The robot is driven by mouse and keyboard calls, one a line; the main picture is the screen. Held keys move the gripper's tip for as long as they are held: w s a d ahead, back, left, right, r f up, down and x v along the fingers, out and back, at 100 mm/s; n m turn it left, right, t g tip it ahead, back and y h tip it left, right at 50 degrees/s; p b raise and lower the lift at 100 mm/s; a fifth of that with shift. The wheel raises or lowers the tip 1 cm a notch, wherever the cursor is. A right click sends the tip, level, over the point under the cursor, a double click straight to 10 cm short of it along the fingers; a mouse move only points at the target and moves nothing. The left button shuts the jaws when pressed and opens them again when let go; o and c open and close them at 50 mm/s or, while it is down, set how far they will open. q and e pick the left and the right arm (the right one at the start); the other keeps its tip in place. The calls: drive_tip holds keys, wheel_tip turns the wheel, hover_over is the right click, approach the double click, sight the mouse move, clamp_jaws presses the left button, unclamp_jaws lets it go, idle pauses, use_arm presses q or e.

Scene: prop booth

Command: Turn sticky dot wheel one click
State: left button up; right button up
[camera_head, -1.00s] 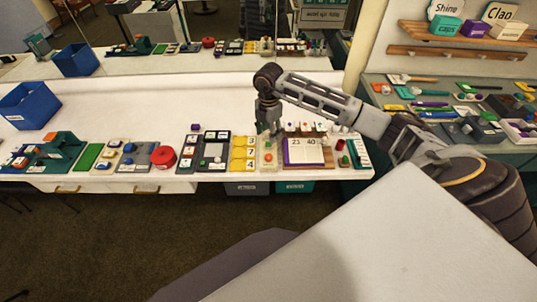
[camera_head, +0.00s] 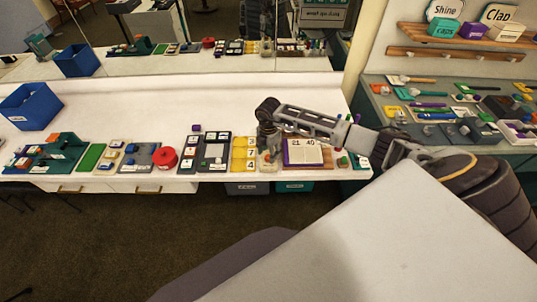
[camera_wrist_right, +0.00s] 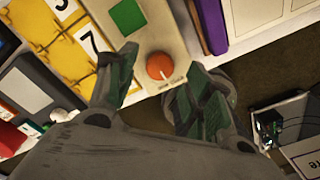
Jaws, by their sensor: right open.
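The sticky dot wheel appears to be the round orange knob (camera_wrist_right: 160,66) on a beige panel (camera_wrist_right: 172,22), below a green square (camera_wrist_right: 128,17) in the right wrist view. My right gripper (camera_wrist_right: 161,70) is open, with one green-padded finger on each side of the knob. Whether either finger touches it cannot be told. In the head view my right gripper (camera_head: 268,151) is low over the panel (camera_head: 264,167) and hides most of it, including the knob. My left gripper is in neither view.
Yellow number cards (camera_head: 243,154) stand close on the panel's left, and an open book-like board (camera_head: 303,152) on its right. A red round item (camera_head: 164,157) and dark trays lie farther left. The counter's front edge is close.

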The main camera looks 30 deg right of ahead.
drive_tip(key=shift+f, duration=1.05)
drive_tip(key=c, duration=1.1)
drive_tip(key=shift+o, duration=0.2)
drive_tip(key=shift+n, duration=0.4)
